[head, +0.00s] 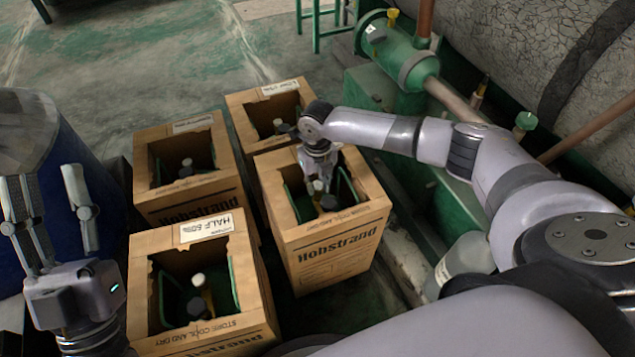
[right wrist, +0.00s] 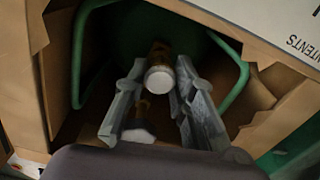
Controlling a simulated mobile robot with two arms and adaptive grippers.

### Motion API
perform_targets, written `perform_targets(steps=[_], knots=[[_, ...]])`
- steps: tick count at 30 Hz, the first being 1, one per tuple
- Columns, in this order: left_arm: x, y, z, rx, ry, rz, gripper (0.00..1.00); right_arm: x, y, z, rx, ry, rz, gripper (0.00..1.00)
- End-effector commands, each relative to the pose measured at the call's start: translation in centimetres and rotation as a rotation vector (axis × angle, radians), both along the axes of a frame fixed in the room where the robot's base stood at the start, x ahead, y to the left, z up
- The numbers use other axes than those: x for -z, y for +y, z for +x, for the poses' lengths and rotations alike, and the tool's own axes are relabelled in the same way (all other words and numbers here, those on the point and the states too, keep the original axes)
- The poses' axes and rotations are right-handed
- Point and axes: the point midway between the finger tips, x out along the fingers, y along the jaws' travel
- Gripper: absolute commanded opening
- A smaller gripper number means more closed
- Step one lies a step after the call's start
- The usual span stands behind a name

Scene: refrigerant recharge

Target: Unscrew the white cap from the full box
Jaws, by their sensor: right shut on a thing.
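My right gripper (head: 318,172) reaches down into the open cardboard box (head: 335,248) at the centre of the head view. This box's label is hidden in the head view and cut off in the right wrist view, so I cannot read it as full. In the right wrist view the fingers stand either side of a white cap (right wrist: 160,79) on a brass-coloured valve, and are shut on it. A second pale knob (right wrist: 138,135) shows below it. The cap is small in the head view. My left gripper (head: 45,205) is open and empty at the far left.
A box marked HALF 50% (head: 205,232) stands front left, with its own valve inside. Two more open boxes (head: 193,124) (head: 280,87) stand behind. A blue drum (head: 70,150) is at left, and green machinery (head: 400,60) at right. Floor is clear behind.

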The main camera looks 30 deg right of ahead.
Motion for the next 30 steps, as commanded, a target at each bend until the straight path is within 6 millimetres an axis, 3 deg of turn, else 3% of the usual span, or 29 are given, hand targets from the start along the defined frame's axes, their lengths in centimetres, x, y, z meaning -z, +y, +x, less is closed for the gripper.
perform_targets(steps=[30], knots=[[4.0,-0.4,3.0,-0.01,0.274,0.077,0.4,-1.2,0.0,0.0,0.0,0.0,0.0,0.0]])
